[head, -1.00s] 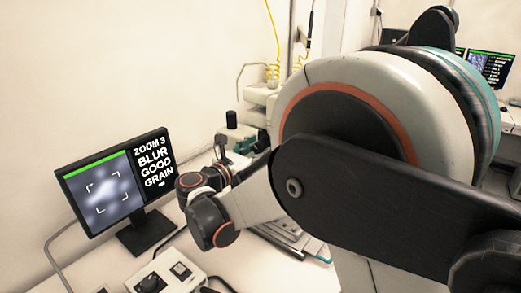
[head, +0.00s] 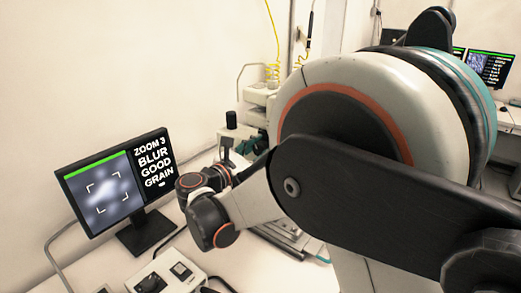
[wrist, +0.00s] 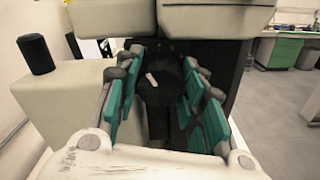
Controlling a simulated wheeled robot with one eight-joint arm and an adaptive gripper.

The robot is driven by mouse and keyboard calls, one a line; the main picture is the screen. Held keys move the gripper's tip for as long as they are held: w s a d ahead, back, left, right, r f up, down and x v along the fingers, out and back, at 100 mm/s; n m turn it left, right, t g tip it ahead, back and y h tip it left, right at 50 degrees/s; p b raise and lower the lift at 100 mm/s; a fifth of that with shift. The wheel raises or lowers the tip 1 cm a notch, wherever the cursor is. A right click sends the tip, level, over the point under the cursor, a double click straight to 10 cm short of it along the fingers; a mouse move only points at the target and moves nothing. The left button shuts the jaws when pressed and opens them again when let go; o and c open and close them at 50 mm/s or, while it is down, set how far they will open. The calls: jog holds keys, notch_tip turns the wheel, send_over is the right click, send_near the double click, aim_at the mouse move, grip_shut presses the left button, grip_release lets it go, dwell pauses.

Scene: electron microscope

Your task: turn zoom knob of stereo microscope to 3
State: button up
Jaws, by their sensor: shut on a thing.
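The zoom knob (wrist: 158,92) is a dark round knob with a short white mark, seen in the wrist view on the microscope's dark side. Its mark tilts toward the upper left. My gripper (wrist: 163,76) has its teal finger pads on both sides of the knob and is shut on it. The exact contact is hard to see in the shadow. The pale microscope body (wrist: 62,98) is close on the left. In the head view a monitor (head: 159,166) reads ZOOM 3, with BLUR, GOOD and GRAIN below, beside a blurry grey picture. My arm hides most of the microscope there.
A black cylinder (wrist: 36,53) stands up from the pale body, left of my fingers. A pale overhanging block (wrist: 205,18) is just above them. A control box with a dark knob (head: 152,284) is on the table at the front. Open floor shows at the wrist view's right.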

jog(key=o, duration=1.1)
jog(key=v, duration=1.2)
